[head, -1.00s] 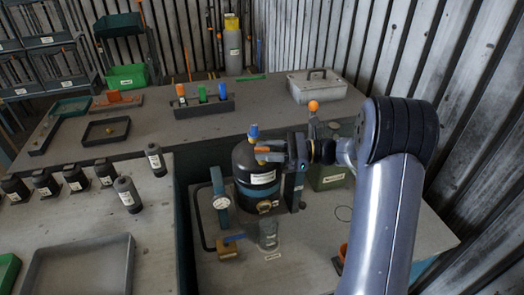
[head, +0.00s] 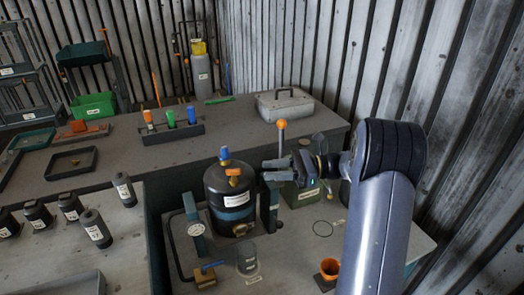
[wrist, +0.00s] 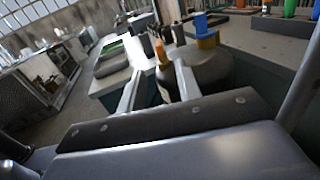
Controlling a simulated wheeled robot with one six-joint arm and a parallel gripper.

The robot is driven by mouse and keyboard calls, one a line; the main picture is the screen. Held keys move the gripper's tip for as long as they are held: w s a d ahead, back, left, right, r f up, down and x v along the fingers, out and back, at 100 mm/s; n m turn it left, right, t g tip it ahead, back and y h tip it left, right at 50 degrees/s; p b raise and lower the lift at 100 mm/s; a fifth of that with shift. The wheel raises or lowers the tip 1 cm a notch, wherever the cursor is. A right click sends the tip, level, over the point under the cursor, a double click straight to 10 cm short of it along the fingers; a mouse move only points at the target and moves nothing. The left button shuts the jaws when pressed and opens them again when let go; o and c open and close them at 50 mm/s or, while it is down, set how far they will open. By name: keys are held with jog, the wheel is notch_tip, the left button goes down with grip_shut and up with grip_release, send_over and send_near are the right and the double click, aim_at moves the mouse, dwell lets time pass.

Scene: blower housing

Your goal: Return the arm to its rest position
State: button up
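My arm reaches in from the right of the head view. My gripper (head: 265,170) is level and points left, its two fingers apart with nothing held. It is to the right of the top of a dark blower vessel (head: 220,188), which has a blue cap (head: 225,155) and an orange valve handle (head: 233,175). In the wrist view my gripper (wrist: 155,75) shows both fingers apart. The orange handle (wrist: 160,52) shows between them, beyond the fingertips, with the dark vessel (wrist: 212,68) behind the right finger.
A post with an orange ball top (head: 282,125) and a green box (head: 300,195) stand close by my gripper. A grey lidded case (head: 285,104) is on the rear bench.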

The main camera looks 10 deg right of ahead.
aim_at(233, 169)
jog(key=a, duration=0.3)
jog(key=a+p, duration=0.1)
jog(key=a, duration=0.3)
jog(key=w+a, duration=0.1)
jog(key=a, duration=0.2)
jog(key=shift+a, duration=0.4)
jog(key=shift+t, duration=0.4)
jog(key=shift+g, duration=0.4)
